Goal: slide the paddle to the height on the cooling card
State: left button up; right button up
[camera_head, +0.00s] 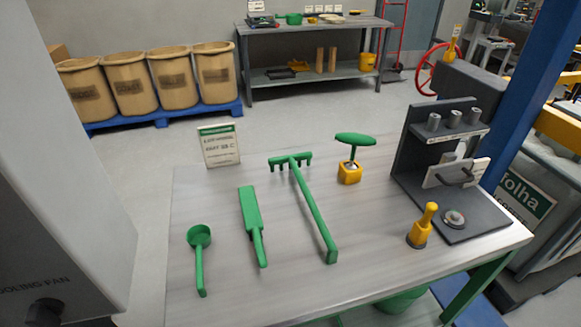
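A white card with a green top band (220,147) stands upright at the back left of the light grey table; its print is too small to read surely. A flat green paddle with a handle (250,219) lies on the table in front of it. At the right, a dark grey stand (412,130) has a pale plate with a dark handle (455,174) on its front; I cannot tell whether that plate slides. A grey housing (66,140) at the left bears the partly cut-off words "OOLING FAN" above a dark knob (45,311). Neither gripper is in view.
On the table (350,275) lie a green scoop (199,240) and a green rake (311,207). A green-topped yellow tool (350,171) and a yellow-handled tamper (422,228) stand there. A blue post (538,80) rises at the right. The table's front middle is clear.

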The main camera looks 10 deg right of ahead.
aim_at(449, 172)
jog(key=z, duration=1.45)
